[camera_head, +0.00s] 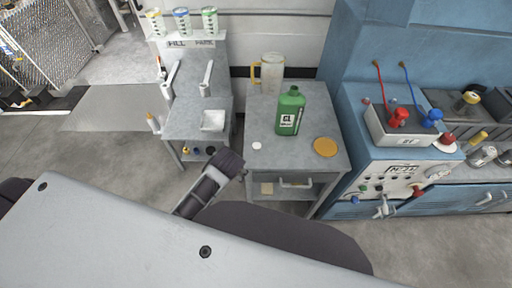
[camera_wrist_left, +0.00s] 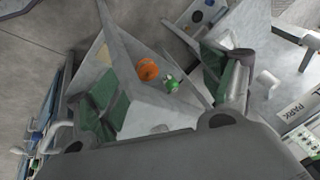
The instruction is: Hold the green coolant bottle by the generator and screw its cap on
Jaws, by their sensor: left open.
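The green coolant bottle (camera_head: 289,112) stands upright on a small grey cart (camera_head: 262,120). A small white disc (camera_head: 256,146), possibly the cap, lies flat on the cart, left of and nearer than the bottle. My left gripper (camera_head: 230,163) is near the cart's front left edge, apart from the bottle. In the left wrist view its fingers (camera_wrist_left: 165,85) are spread wide with nothing held. Whether the bottle's mouth is covered is too small to tell. My right gripper is in neither view.
An orange-yellow disc (camera_head: 325,147) lies right of the bottle, and a clear pitcher (camera_head: 271,72) stands behind it. A bench (camera_head: 186,118) with a white tray (camera_head: 212,121) is to the left. The blue generator (camera_head: 400,175) with a grey box (camera_head: 397,128) on top is to the right.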

